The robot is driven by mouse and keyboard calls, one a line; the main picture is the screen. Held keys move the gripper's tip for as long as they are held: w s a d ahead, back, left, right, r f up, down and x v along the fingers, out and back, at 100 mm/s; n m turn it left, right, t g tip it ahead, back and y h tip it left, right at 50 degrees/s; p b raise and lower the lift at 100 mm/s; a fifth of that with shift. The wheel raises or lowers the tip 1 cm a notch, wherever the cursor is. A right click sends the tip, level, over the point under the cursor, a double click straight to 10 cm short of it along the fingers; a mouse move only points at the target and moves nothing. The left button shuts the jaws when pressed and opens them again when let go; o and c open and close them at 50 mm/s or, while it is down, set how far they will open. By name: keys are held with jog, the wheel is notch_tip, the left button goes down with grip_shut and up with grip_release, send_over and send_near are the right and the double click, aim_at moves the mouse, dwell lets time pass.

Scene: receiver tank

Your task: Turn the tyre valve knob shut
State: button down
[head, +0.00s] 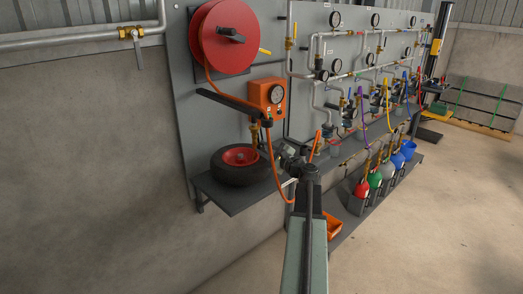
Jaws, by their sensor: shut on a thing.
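The black tyre (240,176) with a red hub lies flat on the grey shelf at the left. A brass fitting (254,134) stands above it, below the orange gauge box (267,95). An orange hose (271,160) runs down beside the tyre. My gripper (286,155) is just right of the tyre, in front of the panel. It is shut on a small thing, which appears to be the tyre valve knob. The jaws and my wrist hide most of it, so its turn angle cannot be read.
A red hose reel (227,36) hangs above on the panel. Pipes, gauges and hoses crowd the panel to the right. Several coloured bottles, such as the red one (362,188), stand on the lower shelf. An orange bin (333,227) sits low. The floor at the right is clear.

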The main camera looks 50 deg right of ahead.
jog(key=m, duration=0.4)
jog(key=shift+r+m, duration=0.1)
jog(key=shift+m, duration=0.2)
jog(key=shift+m+p, duration=0.3)
jog(key=shift+m, duration=1.2)
jog(key=c, duration=1.1)
grip_release()
jog(key=shift+c, duration=0.2)
jog(key=s+a, duration=0.1)
jog(key=s, duration=0.6)
jog(key=shift+s, duration=0.35)
